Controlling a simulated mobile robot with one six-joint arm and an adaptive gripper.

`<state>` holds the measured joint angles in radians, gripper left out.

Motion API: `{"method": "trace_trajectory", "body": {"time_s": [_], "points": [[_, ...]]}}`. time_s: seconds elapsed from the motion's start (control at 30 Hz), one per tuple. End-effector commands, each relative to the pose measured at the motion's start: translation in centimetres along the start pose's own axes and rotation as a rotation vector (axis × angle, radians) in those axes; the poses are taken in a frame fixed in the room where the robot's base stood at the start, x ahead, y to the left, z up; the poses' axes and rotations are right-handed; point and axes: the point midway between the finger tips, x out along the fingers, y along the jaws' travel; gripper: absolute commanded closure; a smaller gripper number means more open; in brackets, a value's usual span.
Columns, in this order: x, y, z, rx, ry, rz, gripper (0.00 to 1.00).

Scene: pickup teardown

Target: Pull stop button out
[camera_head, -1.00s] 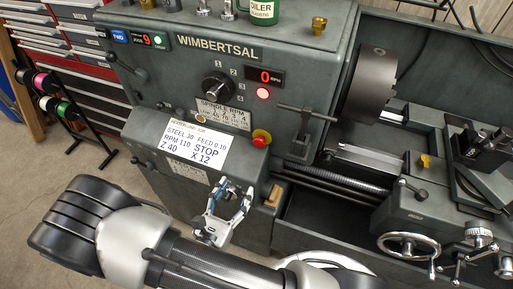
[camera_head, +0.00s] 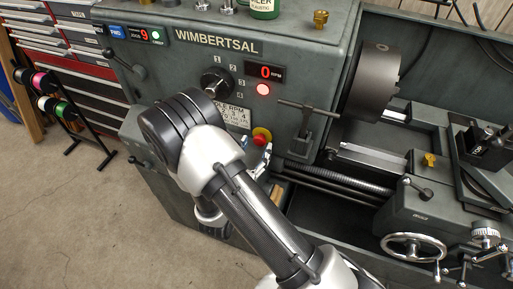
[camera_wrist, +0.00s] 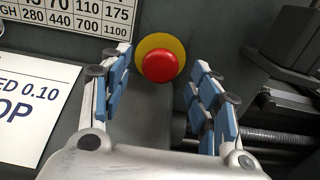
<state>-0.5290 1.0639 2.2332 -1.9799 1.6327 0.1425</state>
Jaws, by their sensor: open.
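The stop button is a red mushroom head on a yellow ring, on the front of the grey lathe's headstock. In the head view the stop button (camera_head: 261,137) shows just above and right of my arm. In the wrist view the stop button (camera_wrist: 159,65) sits beyond the fingertips, nearly centred between them. My gripper (camera_wrist: 164,75) is open, with blue-padded fingers on both sides of the button's line and nothing between them. In the head view my arm hides most of my gripper (camera_head: 264,156); one finger shows just below the button. I cannot tell the exact gap to the button.
The spindle speed plate (camera_wrist: 75,15) and a white instruction sheet (camera_wrist: 25,105) are left of the button in the wrist view. A lever (camera_head: 308,112) sticks out to the right of the button. The chuck (camera_head: 375,82) and carriage (camera_head: 440,215) lie further right.

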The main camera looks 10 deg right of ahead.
Motion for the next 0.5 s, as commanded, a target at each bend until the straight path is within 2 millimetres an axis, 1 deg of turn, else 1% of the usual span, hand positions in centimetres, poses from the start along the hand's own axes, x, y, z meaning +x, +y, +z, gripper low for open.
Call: {"method": "trace_trajectory", "body": {"time_s": [0.03, 0.17, 0.43, 0.5], "points": [[0.57, -0.08, -0.03, 0.002, 0.000, -0.003, 0.44], [1.29, -0.05, 0.02, 0.001, 0.000, -0.001, 0.44], [1.42, -0.01, 0.06, 0.000, 0.000, 0.000, 0.44], [1.41, -0.02, 0.05, 0.000, 0.000, 0.000, 0.47]]}}
